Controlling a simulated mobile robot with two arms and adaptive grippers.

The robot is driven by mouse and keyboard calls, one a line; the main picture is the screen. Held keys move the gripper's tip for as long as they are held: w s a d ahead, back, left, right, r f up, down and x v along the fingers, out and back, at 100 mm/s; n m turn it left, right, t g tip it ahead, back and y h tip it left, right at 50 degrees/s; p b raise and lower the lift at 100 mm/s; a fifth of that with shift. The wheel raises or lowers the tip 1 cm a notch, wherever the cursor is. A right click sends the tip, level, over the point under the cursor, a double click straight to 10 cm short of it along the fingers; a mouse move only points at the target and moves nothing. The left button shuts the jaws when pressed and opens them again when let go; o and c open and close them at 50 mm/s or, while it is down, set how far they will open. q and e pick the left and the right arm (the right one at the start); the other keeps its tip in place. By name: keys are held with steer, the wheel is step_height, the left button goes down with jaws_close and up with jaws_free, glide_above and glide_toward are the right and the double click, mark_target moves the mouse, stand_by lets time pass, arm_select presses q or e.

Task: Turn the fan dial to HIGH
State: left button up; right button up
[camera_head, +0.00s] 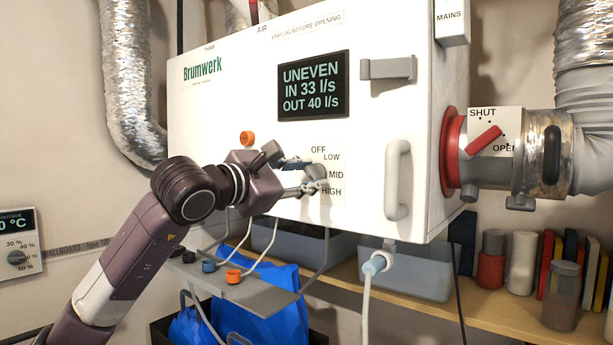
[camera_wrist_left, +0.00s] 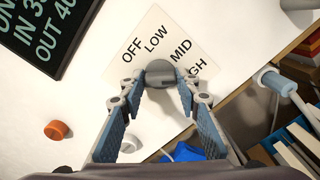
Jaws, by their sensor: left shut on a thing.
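The grey fan dial (camera_head: 317,173) sits on the front of the white Brumwerk unit (camera_head: 225,110). Its label plate (camera_head: 335,200) reads OFF, LOW, MID and HIGH. My left gripper (camera_head: 308,177) reaches in from the left and is shut on the dial. In the left wrist view, the fingertips (camera_wrist_left: 163,82) close on both sides of the dial (camera_wrist_left: 160,70). The fingers partly cover the dial and the HIGH label, so I cannot tell exactly where its pointer stands. My right gripper is not in view.
The unit's display (camera_head: 313,85) reads UNEVEN, IN 33 l/s, OUT 40 l/s. A door handle (camera_head: 397,180) and a latch (camera_head: 388,68) stick out right of the dial. A red-handled damper (camera_head: 484,140) is farther right. An orange knob (camera_wrist_left: 57,130) lies left of my fingers.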

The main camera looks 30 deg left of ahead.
arm_select(q)
steer(key=o, duration=1.2)
steer(key=shift+c, duration=0.2)
steer(key=shift+s, duration=0.1)
steer(key=s, duration=1.2)
steer(key=shift+a, duration=0.45)
steer(key=shift+w, duration=0.1)
